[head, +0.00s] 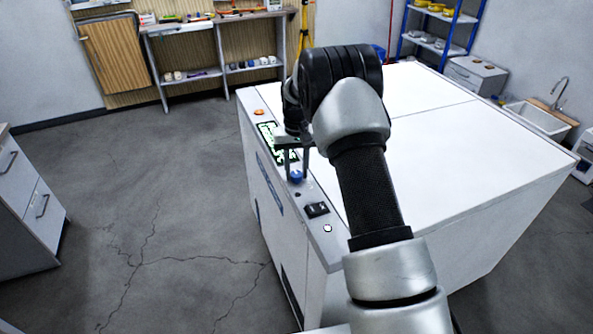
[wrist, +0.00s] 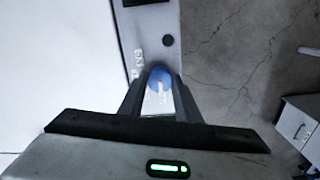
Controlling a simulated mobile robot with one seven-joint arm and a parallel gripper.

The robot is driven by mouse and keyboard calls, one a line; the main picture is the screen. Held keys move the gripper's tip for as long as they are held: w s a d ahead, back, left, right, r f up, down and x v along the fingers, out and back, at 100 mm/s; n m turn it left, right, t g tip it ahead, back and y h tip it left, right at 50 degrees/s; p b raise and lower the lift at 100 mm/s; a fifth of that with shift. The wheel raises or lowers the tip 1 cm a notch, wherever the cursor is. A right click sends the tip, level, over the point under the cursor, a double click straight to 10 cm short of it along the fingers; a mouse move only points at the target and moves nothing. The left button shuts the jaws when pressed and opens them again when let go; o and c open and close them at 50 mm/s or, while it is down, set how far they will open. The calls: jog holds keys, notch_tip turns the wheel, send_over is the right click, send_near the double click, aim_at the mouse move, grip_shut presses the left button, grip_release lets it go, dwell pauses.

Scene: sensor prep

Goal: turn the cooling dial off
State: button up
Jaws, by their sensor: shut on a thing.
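The cooling dial is a small round blue knob (head: 296,176) on the grey control strip along the left edge of the white machine. In the wrist view the blue dial (wrist: 160,79) shows a pale pointer line and sits between my fingertips. My gripper (head: 296,172) points down over the strip, and its fingers (wrist: 158,84) are shut on the dial from both sides. The fingers hide part of the dial's sides. Small white markings (wrist: 139,58) lie beside it, too blurred to read.
The white machine top (head: 450,170) is bare. A drawer cabinet (head: 25,205) stands left across open floor.

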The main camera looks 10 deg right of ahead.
aim_at(297, 173)
jog(key=o, duration=1.1)
jog(key=shift+c, duration=0.2)
notch_tip(297, 173, up, 18)
jog(key=shift+f, duration=0.25)
